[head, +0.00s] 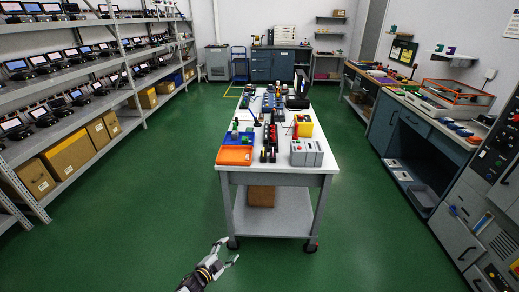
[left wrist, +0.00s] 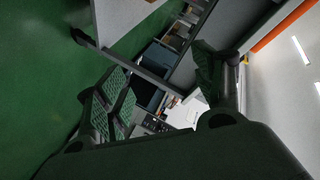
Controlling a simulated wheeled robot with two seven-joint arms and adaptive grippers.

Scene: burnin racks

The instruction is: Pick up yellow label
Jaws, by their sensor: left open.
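I cannot pick out a yellow label for certain at this size. A yellow box-like thing (head: 303,126) stands on the white table (head: 273,180) in the head view, right of the middle of the tabletop. My left gripper (head: 229,251) is open and empty, low in front of the table's near left leg, over the green floor. In the left wrist view, the left gripper's fingers (left wrist: 163,88) are spread wide with nothing between them. My right gripper is not in view.
An orange tray (head: 235,156) sits at the table's near left corner, and a grey box with buttons (head: 306,153) at the near right. Shelves with many devices (head: 70,55) line the left wall; benches (head: 410,125) line the right. Green floor (head: 130,190) is clear between.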

